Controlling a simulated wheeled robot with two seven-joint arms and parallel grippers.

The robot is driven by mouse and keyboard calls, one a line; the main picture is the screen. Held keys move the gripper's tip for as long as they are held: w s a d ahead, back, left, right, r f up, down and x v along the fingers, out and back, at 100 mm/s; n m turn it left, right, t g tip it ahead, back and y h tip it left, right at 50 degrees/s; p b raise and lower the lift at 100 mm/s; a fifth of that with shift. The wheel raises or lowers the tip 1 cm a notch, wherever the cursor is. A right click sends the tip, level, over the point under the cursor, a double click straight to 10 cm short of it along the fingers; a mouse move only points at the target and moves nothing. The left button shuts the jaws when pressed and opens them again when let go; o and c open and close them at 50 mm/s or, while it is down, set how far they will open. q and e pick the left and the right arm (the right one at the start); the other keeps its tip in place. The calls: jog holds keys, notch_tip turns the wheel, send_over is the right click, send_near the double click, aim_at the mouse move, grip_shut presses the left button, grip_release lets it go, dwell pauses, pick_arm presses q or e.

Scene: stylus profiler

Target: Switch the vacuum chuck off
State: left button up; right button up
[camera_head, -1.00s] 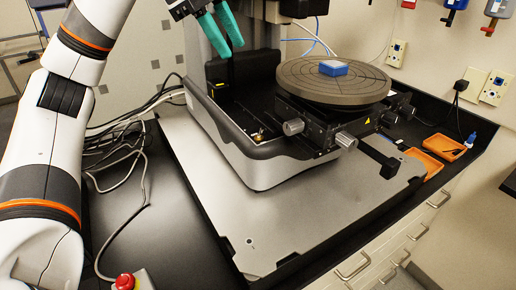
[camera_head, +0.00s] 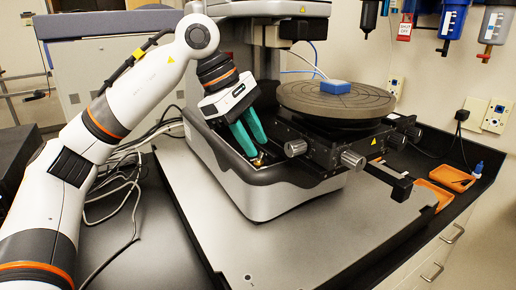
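The vacuum chuck (camera_head: 310,103) is a round grey grooved disc on the profiler's stage, with a blue block (camera_head: 335,86) lying on it. A small brass-coloured fitting that looks like a toggle switch (camera_head: 258,161) sits in the black recess of the base, left of the stage. Its lever position is too small to tell. My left gripper (camera_head: 256,148) has teal fingers pointing down, just above this fitting. The fingers are apart with a gap between them and hold nothing visible. Whether a fingertip touches the fitting, I cannot tell. My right gripper is not in view.
The stage's knobs (camera_head: 296,148) stick out right of my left gripper. The profiler's column and head (camera_head: 268,10) stand behind it. Loose grey cables (camera_head: 135,172) lie at left. Orange trays (camera_head: 452,179) lie at right. The grey base plate (camera_head: 290,235) in front is clear.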

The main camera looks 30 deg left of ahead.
aim_at(261, 156)
pick_arm(q)
jog(key=shift+x, duration=1.3)
grip_shut()
